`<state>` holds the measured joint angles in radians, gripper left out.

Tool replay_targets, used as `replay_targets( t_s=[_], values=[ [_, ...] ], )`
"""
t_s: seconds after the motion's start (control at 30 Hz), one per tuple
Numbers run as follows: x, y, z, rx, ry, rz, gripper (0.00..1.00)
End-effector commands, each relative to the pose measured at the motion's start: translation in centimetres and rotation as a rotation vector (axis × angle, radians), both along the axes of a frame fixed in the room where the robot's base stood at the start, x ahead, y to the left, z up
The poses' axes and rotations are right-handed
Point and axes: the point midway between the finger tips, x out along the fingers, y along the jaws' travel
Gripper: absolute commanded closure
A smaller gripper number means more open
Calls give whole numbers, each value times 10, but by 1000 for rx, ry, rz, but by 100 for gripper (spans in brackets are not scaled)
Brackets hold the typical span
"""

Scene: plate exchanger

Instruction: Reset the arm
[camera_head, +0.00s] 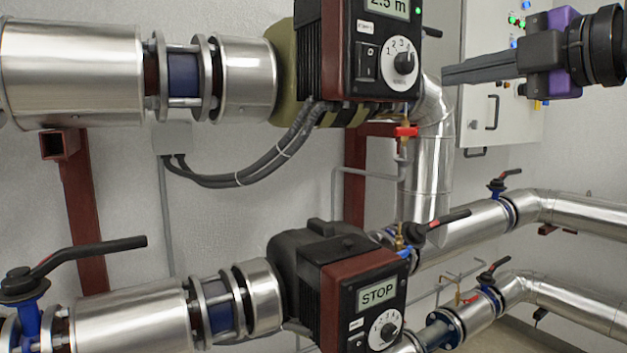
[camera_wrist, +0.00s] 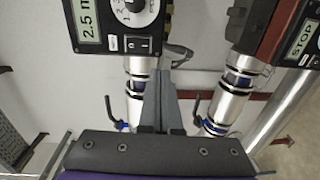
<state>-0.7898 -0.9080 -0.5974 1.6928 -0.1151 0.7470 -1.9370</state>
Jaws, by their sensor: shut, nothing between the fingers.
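My gripper (camera_head: 447,74) reaches in from the upper right of the head view, with its fingers shut and nothing between them. The fingertips point left at the upper pump controller (camera_head: 372,50), with a visible gap in the picture. That controller shows "2.5 m", a numbered dial (camera_head: 404,62) and a black rocker switch (camera_head: 366,62). In the wrist view, my gripper (camera_wrist: 162,62) points up the picture, and the upper controller (camera_wrist: 115,22) is at the top left. The lower pump controller (camera_head: 372,312) reads "STOP" and also shows in the wrist view (camera_wrist: 290,35).
A grey cabinet (camera_head: 500,110) with lit indicators stands behind my gripper. Insulated metal pipes (camera_head: 75,70) run along the wall. Valve levers (camera_head: 90,252) stick out at lower left and right. A red-handled valve (camera_head: 405,132) sits below the upper controller.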

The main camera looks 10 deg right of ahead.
Motion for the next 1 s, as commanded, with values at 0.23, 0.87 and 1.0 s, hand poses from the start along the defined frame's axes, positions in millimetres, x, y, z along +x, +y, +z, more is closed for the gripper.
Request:
replay_targets(
  t_s=[0.23, 0.87, 1.0],
  values=[
    [-7, 44, -35, 173, 217, -55, 100],
    [-63, 121, -295, 1114, 1006, -1025, 100],
    [-70, 132, -324, 1214, 1031, -1139, 100]
  ],
)
